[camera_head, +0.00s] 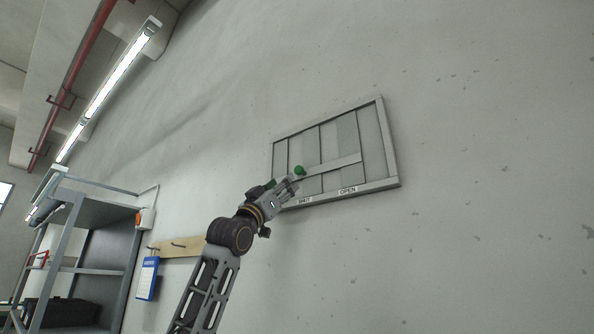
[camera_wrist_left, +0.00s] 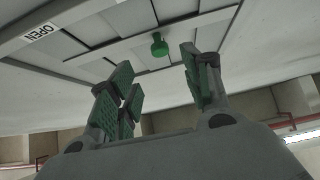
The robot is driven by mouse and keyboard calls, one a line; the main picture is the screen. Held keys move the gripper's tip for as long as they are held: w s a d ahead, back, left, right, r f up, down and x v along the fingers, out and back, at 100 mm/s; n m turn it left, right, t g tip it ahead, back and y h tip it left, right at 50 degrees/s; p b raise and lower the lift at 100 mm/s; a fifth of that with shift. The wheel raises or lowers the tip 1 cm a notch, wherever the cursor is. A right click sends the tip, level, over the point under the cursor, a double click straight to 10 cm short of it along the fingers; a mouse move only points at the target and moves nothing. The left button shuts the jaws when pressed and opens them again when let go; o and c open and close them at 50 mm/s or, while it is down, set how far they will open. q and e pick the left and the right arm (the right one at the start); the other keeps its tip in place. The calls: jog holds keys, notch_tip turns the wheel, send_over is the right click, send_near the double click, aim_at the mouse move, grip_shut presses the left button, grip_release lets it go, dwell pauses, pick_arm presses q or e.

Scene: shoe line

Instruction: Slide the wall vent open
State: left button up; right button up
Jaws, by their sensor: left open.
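The wall vent (camera_head: 381,120) is a grey framed panel with vertical slats on the wall, with labels reading SHUT and OPEN on its lower rail. Its green knob (camera_head: 299,170) stands out from a horizontal bar (camera_head: 335,167), towards the SHUT side. My left gripper (camera_head: 292,184) is just below and left of the knob in the head view. In the left wrist view my left gripper (camera_wrist_left: 158,82) is open and empty, and the knob (camera_wrist_left: 159,44) shows beyond the fingertips, roughly between them. I cannot tell whether they touch it. My right gripper is not in view.
A metal shelf unit (camera_head: 90,214) stands at the lower left. A wooden peg rail (camera_head: 178,246) and a blue clipboard (camera_head: 147,278) hang on the wall beside it. The wall right of the vent is clear.

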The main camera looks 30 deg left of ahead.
aim_at(297, 172)
pick_arm(q)
jog(key=shift+p+x, duration=1.9)
jog(key=shift+x, duration=1.95)
jog(key=shift+p+x, duration=0.7)
jog(key=shift+x, duration=0.7)
jog(key=shift+d, duration=0.1)
grip_shut()
